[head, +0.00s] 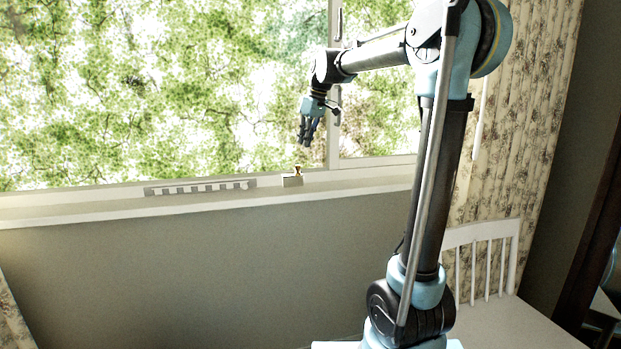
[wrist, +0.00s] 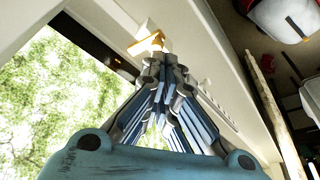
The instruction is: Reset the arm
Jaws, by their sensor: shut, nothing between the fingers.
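My arm is raised in the head view, bent at the elbow, with my gripper (head: 307,143) pointing down in front of the window. The fingers are shut and hold nothing. In the wrist view my gripper (wrist: 165,65) fills the middle, its fingertips together. Below the gripper in the head view, a small block with a gold-coloured top (head: 293,180) stands on the windowsill, apart from the fingers. It also appears just beyond the fingertips in the wrist view (wrist: 146,44). No suitcase can be made out for certain in either view.
The windowsill (head: 90,209) runs below the window, with a notched pale strip (head: 200,187) on it. A white chair (head: 490,262) stands at the right, behind my arm. Patterned curtains (head: 530,110) hang at the right. The wrist view's right edge shows partly cut-off objects.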

